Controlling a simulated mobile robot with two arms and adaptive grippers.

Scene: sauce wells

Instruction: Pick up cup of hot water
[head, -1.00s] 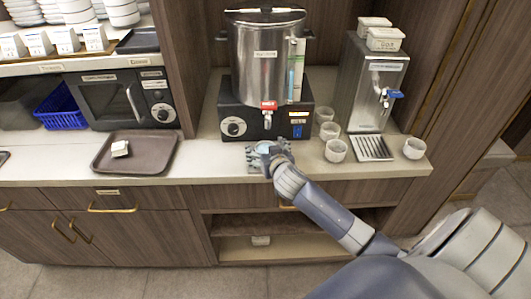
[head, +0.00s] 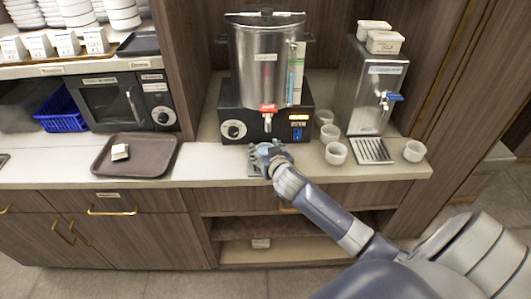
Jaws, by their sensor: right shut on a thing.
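My right gripper (head: 264,155) is at the counter's front edge, just below the red tap of the steel hot water urn (head: 266,62). It is shut on a small cup, which is mostly hidden by the fingers. I cannot see the water inside it. The cup appears to be on or just above a grey drip grate (head: 256,172) in front of the urn. My left gripper is not in the picture.
Several white cups (head: 336,153) stand right of the urn. A steel dispenser (head: 373,90) with a blue tap and a drip tray (head: 372,150) is at the right. A brown tray (head: 107,168) holding a small white item (head: 120,152) lies at the left, before a microwave (head: 115,103).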

